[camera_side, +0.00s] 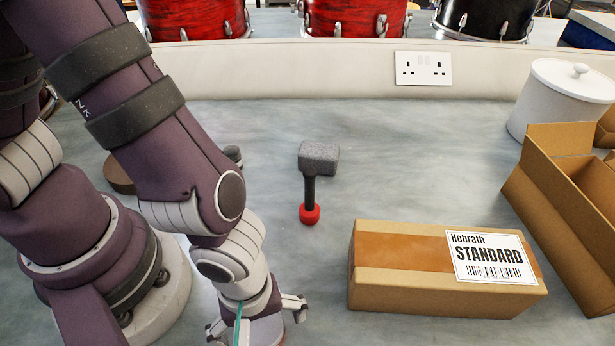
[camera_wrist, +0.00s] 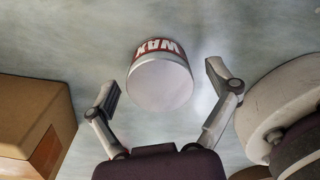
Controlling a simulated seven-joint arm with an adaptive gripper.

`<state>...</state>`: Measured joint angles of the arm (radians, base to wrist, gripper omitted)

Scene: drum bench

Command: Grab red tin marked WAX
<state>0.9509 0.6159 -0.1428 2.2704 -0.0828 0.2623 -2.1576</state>
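The tin (camera_wrist: 160,85) has a pale round end and a red band with white WAX lettering, upside down in the wrist view. It stands on the bench between the two fingers of my gripper (camera_wrist: 163,78), with gaps on both sides. The fingers are spread and I see no contact. In the side view my gripper (camera_side: 256,318) is low at the bottom edge, left of the closed carton. A pale round shape with a sliver of red shows between its fingers there and looks like the tin, mostly hidden.
A closed carton (camera_side: 400,290) labelled Hobrath STANDARD lies right of my gripper. A grey-headed mallet (camera_side: 318,158) with a red handle end is behind. An open carton (camera_side: 548,215) and a white lidded pot (camera_side: 560,100) are at right.

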